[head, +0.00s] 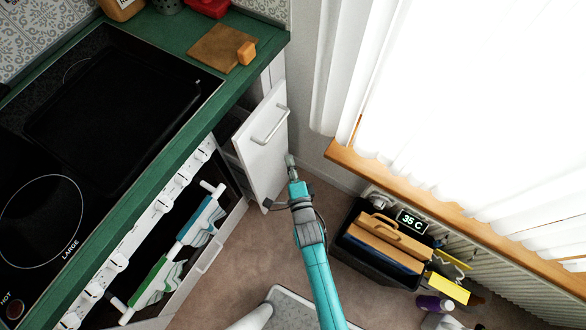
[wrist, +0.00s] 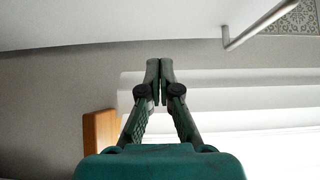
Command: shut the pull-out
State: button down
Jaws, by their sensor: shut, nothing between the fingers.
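The pull-out (head: 258,160) is a narrow white unit at the end of the green counter. It stands out from the cabinet line, with a dark gap behind its front. Its pale bar handle (head: 270,125) is on the upper part of the front; the handle also shows at the upper right of the wrist view (wrist: 258,25). My gripper (head: 291,160) is shut and empty, close beside the right edge of the front in the head view. In the wrist view my gripper's fingertips (wrist: 160,65) are together, below the white front (wrist: 100,22). I cannot tell whether they touch it.
A black bin with a wooden toolbox (head: 385,240) stands on the floor to the right, under the window sill (head: 440,200). Towels (head: 200,220) hang by the stove at left. A cutting board (head: 222,48) lies on the counter. Carpet (head: 250,255) is bare below the pull-out.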

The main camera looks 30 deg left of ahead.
jog(key=w+a, duration=0.3)
jog(key=a, duration=0.4)
jog(key=shift+w, duration=0.4)
jog(key=shift+a, duration=0.1)
